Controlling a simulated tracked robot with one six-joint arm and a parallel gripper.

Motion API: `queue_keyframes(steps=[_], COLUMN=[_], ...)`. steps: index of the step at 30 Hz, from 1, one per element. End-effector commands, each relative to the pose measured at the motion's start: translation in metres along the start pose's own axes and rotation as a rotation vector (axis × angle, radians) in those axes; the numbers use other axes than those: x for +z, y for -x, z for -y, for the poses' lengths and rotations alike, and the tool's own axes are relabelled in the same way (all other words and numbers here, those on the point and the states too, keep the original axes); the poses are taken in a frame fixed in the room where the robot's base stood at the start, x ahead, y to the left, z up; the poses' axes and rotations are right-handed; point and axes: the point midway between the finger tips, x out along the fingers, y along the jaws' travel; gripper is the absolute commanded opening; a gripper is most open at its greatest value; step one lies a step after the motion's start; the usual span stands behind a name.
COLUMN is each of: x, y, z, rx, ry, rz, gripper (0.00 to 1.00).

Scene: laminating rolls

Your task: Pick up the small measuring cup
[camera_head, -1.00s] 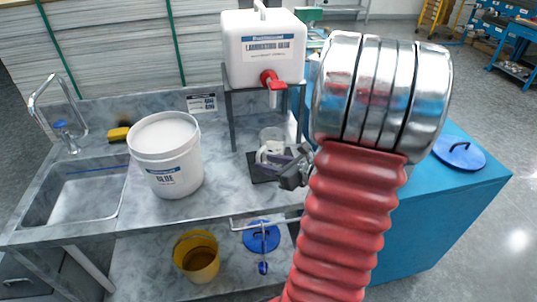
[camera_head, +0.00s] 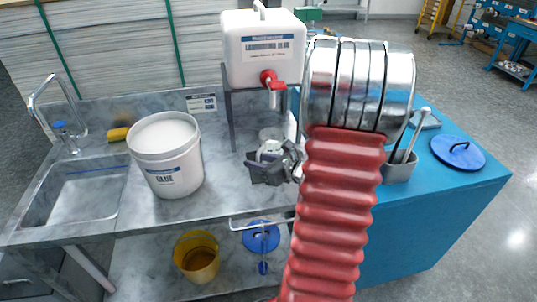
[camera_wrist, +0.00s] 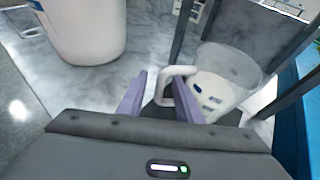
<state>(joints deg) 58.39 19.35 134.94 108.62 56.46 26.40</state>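The small measuring cup (camera_wrist: 222,80) is clear with a white lower part, blue marks and a white loop handle. In the wrist view it stands just beyond my gripper (camera_wrist: 160,85), to the right of centre. The purple fingers are apart, with the near part of the handle between or very close to their tips. I cannot tell whether a finger touches it. In the head view the cup (camera_head: 270,134) stands under the dispenser tap, its lower part hidden by my gripper (camera_head: 268,160).
A white glue bucket (camera_head: 165,155) stands left of the cup. The dispenser tank (camera_head: 262,48) sits on a dark metal stand (camera_head: 232,115) whose legs flank the cup. A grey holder with tools (camera_head: 400,168) and a blue lid (camera_head: 458,152) are on the blue cabinet at right.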

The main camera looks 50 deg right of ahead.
Motion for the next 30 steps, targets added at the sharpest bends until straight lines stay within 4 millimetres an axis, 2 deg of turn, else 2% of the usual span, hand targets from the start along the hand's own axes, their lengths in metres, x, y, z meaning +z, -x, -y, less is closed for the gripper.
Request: queue_keyframes(steps=[14,28,30], x=[0.0,0.0,0.0], y=[0.0002,0.0001,0.0001], z=[-0.0001,-0.0002,-0.0002], rx=[0.0,0.0,0.0], ry=[0.0,0.0,0.0], rz=[0.0,0.0,0.0], gripper=[0.32,0.0,0.0])
